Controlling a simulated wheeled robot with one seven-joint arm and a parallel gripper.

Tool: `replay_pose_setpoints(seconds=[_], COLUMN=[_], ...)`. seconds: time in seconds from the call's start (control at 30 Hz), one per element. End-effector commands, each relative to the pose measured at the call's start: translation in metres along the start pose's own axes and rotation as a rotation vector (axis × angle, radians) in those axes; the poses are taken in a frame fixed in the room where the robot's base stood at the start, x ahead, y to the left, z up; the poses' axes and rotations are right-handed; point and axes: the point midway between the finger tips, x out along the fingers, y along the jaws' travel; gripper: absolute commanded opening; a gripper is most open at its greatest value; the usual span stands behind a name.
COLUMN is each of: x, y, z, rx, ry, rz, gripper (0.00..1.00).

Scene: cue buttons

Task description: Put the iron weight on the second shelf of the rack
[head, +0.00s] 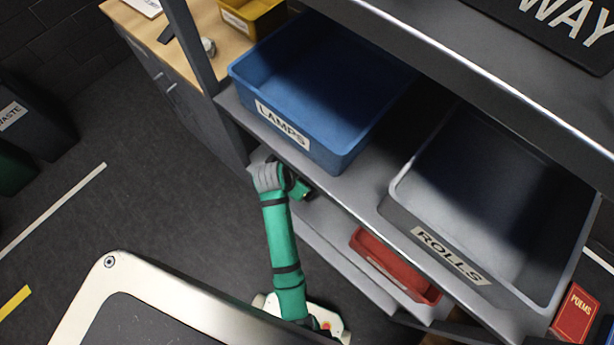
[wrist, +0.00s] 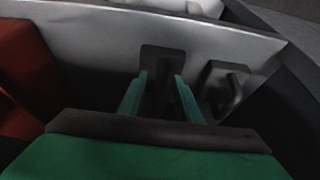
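My gripper (wrist: 160,84) shows at the centre of the wrist view, its two green fingers apart. A dark square plate-like thing (wrist: 162,52) lies beyond and between the fingertips, against a pale surface. I cannot tell whether the fingers touch it. To the right is another dark piece with a bent handle (wrist: 232,92). I cannot tell whether either one is the iron weight. The rack (head: 345,185) fills the right of the head view. My green arm reaches up to its front left side. The fingertips cannot be made out in the head view.
A blue LAMPS bin (head: 345,150) and a grey ROLLS bin (head: 400,222) stand on one shelf. A red bin (head: 375,247) is on a lower level. The rack's left post (head: 190,45) is near a wooden counter (head: 205,22). Open floor lies left.

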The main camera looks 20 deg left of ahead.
Motion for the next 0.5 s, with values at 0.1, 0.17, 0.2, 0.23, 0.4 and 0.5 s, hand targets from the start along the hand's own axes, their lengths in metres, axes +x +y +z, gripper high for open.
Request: replay_pose_setpoints(seconds=[0.1,0.17,0.2,0.23,0.4,0.5], x=[-0.010,-0.014,-0.017,-0.019,-0.027,-0.029], y=[0.000,0.000,0.000,0.000,0.000,0.000], z=[0.025,0.036,0.042,0.047,0.065,0.071], rx=[-0.003,-0.003,-0.003,-0.003,-0.001,0.000], ry=[-0.002,-0.002,-0.001,-0.001,0.000,0.000], rz=[-0.002,0.000,0.000,-0.001,0.000,0.000], gripper=[0.31,0.31,0.31,0.31,0.31,0.31])
